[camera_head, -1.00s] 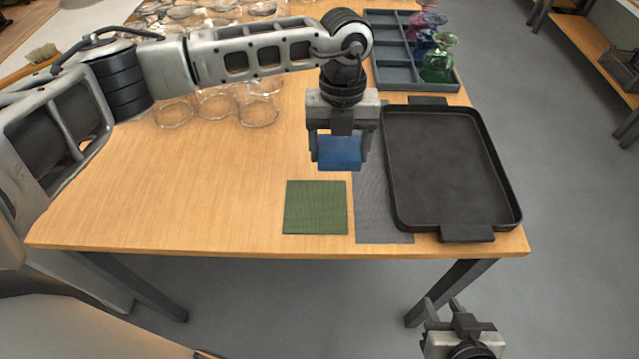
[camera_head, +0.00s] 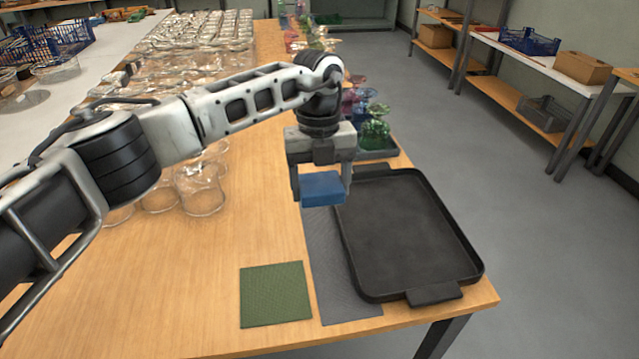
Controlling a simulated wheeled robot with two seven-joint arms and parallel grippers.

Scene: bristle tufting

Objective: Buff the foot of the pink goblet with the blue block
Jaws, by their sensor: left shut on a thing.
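My left gripper (camera_head: 322,180) is shut on the blue block (camera_head: 323,190). It holds the block in the air over the far end of the grey mat, beside the black tray. A group of coloured glass goblets stands behind the gripper at the right table edge. A pinkish goblet (camera_head: 351,98) shows there, partly hidden by the others and my arm. Its foot cannot be made out. A green goblet (camera_head: 375,133) stands in front of it. My right gripper is not in view.
A black tray (camera_head: 405,235) lies at the right on a grey mat (camera_head: 333,270). A green cloth square (camera_head: 275,295) lies to the left. Clear glasses (camera_head: 202,190) stand behind at the left. The front left of the wooden table is clear.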

